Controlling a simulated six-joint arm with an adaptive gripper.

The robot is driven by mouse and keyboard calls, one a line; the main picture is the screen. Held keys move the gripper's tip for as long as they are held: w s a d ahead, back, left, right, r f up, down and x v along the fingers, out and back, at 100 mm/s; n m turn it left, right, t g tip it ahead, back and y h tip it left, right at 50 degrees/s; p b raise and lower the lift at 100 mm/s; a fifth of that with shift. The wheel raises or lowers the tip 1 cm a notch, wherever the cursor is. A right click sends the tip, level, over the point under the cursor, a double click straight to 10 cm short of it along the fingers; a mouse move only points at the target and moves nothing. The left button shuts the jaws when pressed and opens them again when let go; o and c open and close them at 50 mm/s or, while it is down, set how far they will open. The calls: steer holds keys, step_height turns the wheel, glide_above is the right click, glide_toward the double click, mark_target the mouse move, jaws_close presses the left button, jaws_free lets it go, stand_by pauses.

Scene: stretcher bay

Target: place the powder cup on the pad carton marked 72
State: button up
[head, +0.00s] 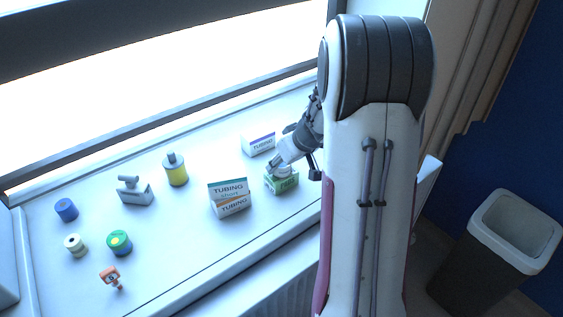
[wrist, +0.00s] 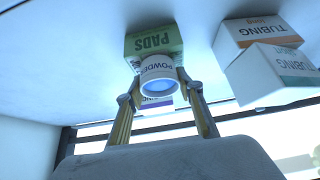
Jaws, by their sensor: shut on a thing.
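The powder cup (wrist: 158,70), white with a blue-tinted round end, is between the two fingers of my gripper (wrist: 160,86) in the wrist view. My gripper is shut on it. The green pad carton (wrist: 152,42), lettered PADS, is directly beyond the cup, partly covered by it; I cannot read a 72 on it. In the head view the white cup (head: 284,171) shows at the top of the green carton (head: 283,185), with my gripper (head: 279,166) at it. I cannot tell whether cup and carton touch.
Two stacked tubing cartons (head: 229,196) stand just left of the pad carton. A white and purple carton (head: 259,144) stands behind. A yellow bottle (head: 176,173), a grey device (head: 134,191) and several small items are further left. A bin (head: 500,250) stands right, off the sill.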

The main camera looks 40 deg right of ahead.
steer(key=shift+f, duration=0.15)
steer(key=o, duration=1)
steer(key=shift+o, duration=0.2)
steer(key=shift+r, duration=0.25)
steer(key=v, duration=1.1)
steer(key=shift+s+r, duration=0.25)
steer(key=shift+r, duration=0.1)
